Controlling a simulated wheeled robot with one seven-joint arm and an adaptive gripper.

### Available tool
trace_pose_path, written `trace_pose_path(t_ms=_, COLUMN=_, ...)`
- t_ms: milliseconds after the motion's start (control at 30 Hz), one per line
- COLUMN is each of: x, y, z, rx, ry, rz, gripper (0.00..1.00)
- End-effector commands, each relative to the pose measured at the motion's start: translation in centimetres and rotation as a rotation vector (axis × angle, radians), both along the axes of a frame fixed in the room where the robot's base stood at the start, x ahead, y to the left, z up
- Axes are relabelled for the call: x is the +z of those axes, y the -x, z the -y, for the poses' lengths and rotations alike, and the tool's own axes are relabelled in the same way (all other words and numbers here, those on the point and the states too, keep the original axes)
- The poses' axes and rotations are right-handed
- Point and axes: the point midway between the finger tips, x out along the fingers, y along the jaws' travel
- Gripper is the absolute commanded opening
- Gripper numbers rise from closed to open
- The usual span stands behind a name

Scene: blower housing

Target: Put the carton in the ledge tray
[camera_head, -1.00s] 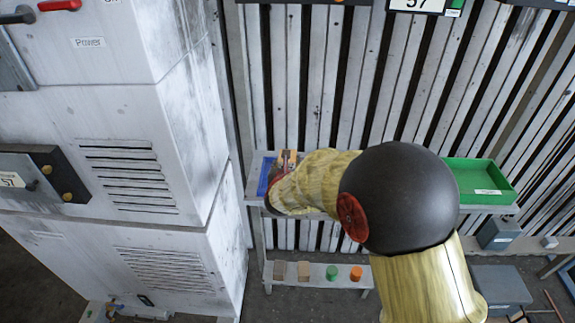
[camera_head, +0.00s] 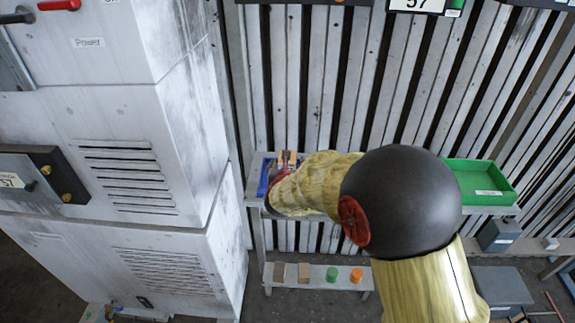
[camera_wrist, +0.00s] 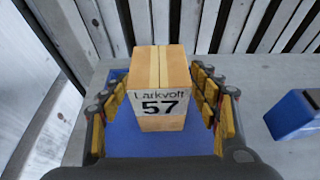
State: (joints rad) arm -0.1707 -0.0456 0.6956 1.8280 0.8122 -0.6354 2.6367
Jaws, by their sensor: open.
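The carton (camera_wrist: 160,85) is a tan box with a white label reading "Larkvolt 57". In the wrist view it stands upright over the floor of a blue tray (camera_wrist: 122,138). My gripper (camera_wrist: 163,112) is open, with one yellow-padded finger on each side of the carton and small gaps between. In the head view the blue tray (camera_head: 263,176) sits at the left end of a grey ledge, and my arm hides most of the gripper and the carton.
A green tray (camera_head: 483,181) is at the ledge's right end. A blue and dark block (camera_wrist: 293,114) lies right of the blue tray. A lower shelf (camera_head: 310,283) holds several small blocks and cylinders. A tall white cabinet (camera_head: 110,130) stands close on the left. A slatted wall is behind.

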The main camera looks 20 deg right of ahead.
Motion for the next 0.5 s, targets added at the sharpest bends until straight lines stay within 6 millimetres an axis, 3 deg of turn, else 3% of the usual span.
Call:
trace_pose_path(t_ms=167, x=0.6, y=0.2, z=-0.1, rx=0.000, ry=0.000, rz=0.000, gripper=0.62)
trace_pose_path(t_ms=500, x=3.1, y=6.0, z=-2.0, rx=0.003, ry=-0.001, rz=0.001, gripper=0.62)
